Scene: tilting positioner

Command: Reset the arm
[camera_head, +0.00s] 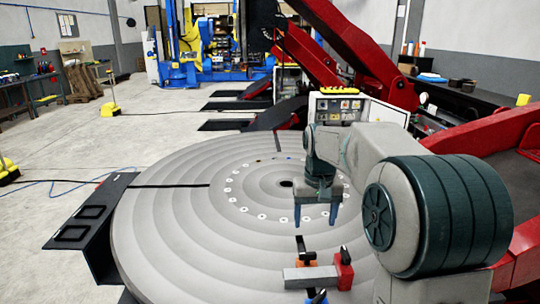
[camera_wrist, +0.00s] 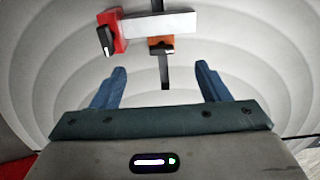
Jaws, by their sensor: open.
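My gripper (camera_head: 318,214) is open and empty, pointing down above the round grey positioner table (camera_head: 160,225). My arm reaches in from the right in the head view. In the wrist view the two blue fingers of my gripper (camera_wrist: 160,88) stand wide apart with the ringed table surface beneath them. A light grey bar (camera_head: 309,277) lies near the table's front edge, with a red clamp (camera_head: 344,270) at its right end and an orange clamp (camera_head: 305,257) beside it. In the wrist view the bar (camera_wrist: 160,23), red clamp (camera_wrist: 112,34) and orange clamp (camera_wrist: 160,44) lie ahead of the fingers.
A blue clamp part (camera_head: 317,296) shows at the bottom edge of the head view. Red positioner arms (camera_head: 365,60) rise behind and to the right. A control box (camera_head: 340,106) stands behind the table. Open floor (camera_head: 70,150) lies to the left.

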